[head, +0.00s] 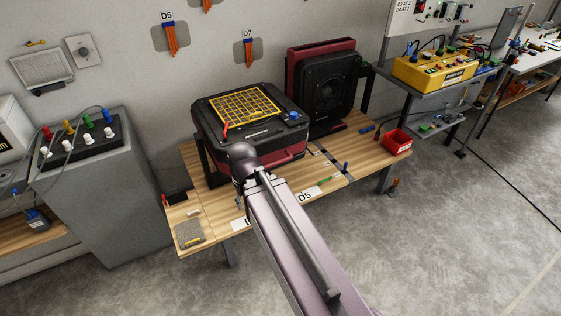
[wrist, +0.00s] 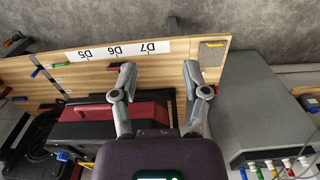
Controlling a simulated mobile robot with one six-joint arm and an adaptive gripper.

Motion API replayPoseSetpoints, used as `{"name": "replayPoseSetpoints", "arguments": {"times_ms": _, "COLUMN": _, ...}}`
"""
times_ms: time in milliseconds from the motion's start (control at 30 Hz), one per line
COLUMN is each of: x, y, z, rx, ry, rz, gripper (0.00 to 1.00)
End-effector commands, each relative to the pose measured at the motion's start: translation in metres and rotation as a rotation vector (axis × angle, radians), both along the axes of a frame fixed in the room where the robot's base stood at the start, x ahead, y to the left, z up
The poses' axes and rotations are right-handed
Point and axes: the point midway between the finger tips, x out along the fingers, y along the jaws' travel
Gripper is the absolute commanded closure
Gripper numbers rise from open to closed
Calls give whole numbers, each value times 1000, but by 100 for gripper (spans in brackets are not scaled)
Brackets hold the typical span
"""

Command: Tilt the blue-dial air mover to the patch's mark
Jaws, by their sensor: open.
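The nearer air mover (head: 250,150) is a black and red box with a yellow grille (head: 245,104) facing up and a blue dial (head: 293,116) at its top right corner. It sits on the wooden bench, and its red and black body (wrist: 90,122) shows in the wrist view. My gripper (wrist: 159,72) is open and empty, with its fingers over the bench beside the red body. I cannot tell whether they touch it. In the head view my arm hides the gripper and part of the bench. A wall patch marked D5 (head: 171,37) and one marked D7 (head: 247,54) hang above.
A second red and black air mover (head: 330,84) stands upright behind, to the right. A grey cabinet (head: 105,205) stands left.

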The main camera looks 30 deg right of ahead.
Motion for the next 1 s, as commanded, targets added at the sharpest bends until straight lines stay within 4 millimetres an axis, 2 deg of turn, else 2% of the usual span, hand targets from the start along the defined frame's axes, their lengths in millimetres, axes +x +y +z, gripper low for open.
{"name": "replayPoseSetpoints", "arguments": {"times_ms": 267, "x": 1, "y": 0, "z": -2, "rx": 4, "ry": 0, "rz": -3, "gripper": 41}}
{"name": "replayPoseSetpoints", "arguments": {"times_ms": 467, "x": 10, "y": -4, "z": -15, "rx": 50, "ry": -1, "rz": -32, "gripper": 41}}
{"name": "replayPoseSetpoints", "arguments": {"times_ms": 767, "x": 47, "y": -28, "z": -59, "rx": 255, "ry": -14, "rz": -154, "gripper": 41}}
{"name": "replayPoseSetpoints", "arguments": {"times_ms": 1000, "x": 85, "y": -60, "z": -92, "rx": 479, "ry": -48, "rz": -287, "gripper": 41}}
